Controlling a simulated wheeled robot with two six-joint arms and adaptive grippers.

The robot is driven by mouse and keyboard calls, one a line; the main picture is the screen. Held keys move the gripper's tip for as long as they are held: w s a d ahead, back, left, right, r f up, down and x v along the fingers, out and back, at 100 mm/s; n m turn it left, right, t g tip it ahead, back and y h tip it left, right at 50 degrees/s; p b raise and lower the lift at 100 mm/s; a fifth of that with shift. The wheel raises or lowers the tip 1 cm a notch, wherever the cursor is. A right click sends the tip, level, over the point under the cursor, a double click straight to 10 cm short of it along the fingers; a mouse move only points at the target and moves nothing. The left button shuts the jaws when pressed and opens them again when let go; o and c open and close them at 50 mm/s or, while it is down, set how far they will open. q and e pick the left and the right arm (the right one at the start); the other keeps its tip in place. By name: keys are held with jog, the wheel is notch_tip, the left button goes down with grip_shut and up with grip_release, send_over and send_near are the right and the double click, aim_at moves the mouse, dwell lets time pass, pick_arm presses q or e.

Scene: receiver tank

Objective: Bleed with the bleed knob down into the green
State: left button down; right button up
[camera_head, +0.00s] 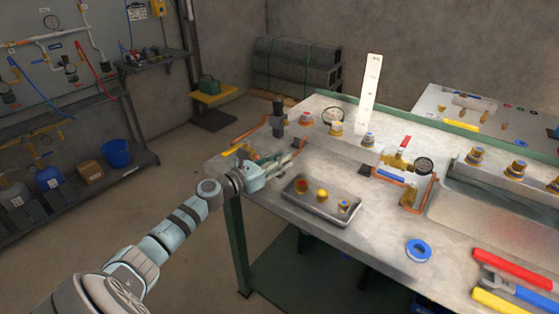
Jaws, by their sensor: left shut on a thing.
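My left gripper (284,157) is at the left end of the metal table (385,223), just left of the small tray. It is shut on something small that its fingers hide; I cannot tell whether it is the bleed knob. A round gauge (333,115) stands at the back of the table. A black-rimmed gauge (424,165) sits at the right end of a brass valve (397,161) with a red lever. Needles and any green band are too small to read. No knob can be surely told as the bleed knob. My right gripper is not in view.
A grey tray (318,210) with several small brass fittings lies right of my left gripper. A manifold block (340,142) with coloured caps stands behind it. The table's middle front is clear.

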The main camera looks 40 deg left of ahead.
pick_arm(q)
jog(key=c, duration=1.3)
grip_release()
jog(key=shift+c, duration=0.2)
notch_tip(320, 180, up, 10)
